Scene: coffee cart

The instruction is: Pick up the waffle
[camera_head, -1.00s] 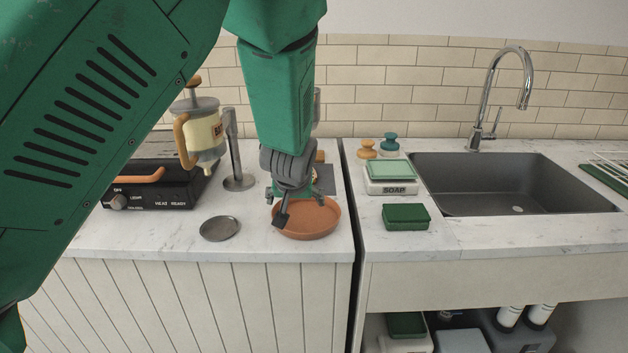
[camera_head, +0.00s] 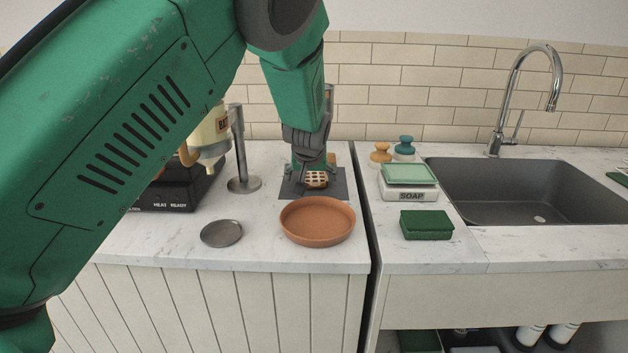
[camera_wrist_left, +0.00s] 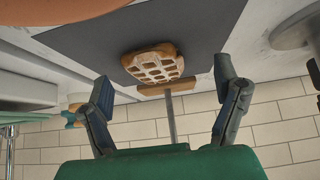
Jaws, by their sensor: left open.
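The waffle (camera_head: 317,180) is golden with a square grid and sits on a dark grey mat (camera_head: 290,192) behind the terracotta dish. In the left wrist view the waffle (camera_wrist_left: 154,63) shows on the mat (camera_wrist_left: 92,42), beyond my fingers and between their lines. My left gripper (camera_head: 312,180) is at the waffle's near left, partly covering it in the head view. In the left wrist view the left gripper (camera_wrist_left: 168,84) has its two fingers spread wide with nothing between them. My right gripper is not in view.
The terracotta dish (camera_head: 317,237) stands empty in front of the mat. A small grey metal lid (camera_head: 221,233) lies to its left. A metal stand (camera_head: 243,184) and a black heater (camera_head: 170,194) are further left. The sink (camera_head: 500,205), soap box (camera_head: 408,192) and green sponge (camera_head: 427,224) are to the right.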

